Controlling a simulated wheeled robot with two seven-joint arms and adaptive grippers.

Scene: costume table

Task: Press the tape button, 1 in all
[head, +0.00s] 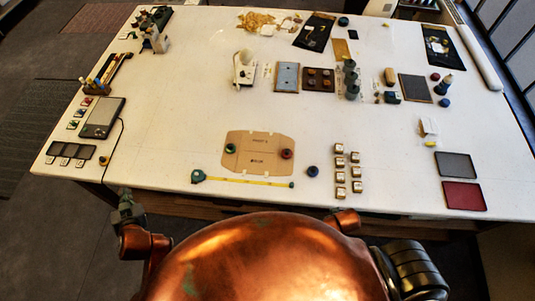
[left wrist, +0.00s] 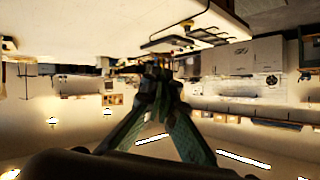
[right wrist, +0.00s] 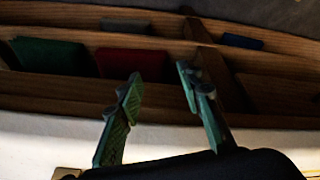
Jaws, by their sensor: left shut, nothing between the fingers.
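The tape measure (head: 198,176) has a dark green case and lies near the front edge of the white table. Its yellow tape (head: 245,182) is drawn out to the right, ending at a small dark piece.
A brown card (head: 258,166) with a green and a red round piece lies behind the tape. A dark ring (head: 312,171) and several brass-coloured blocks (head: 340,161) stand to the right. Dark pads (head: 72,150) and a corded tablet (head: 103,118) lie left. Bare tabletop surrounds the case's left side.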

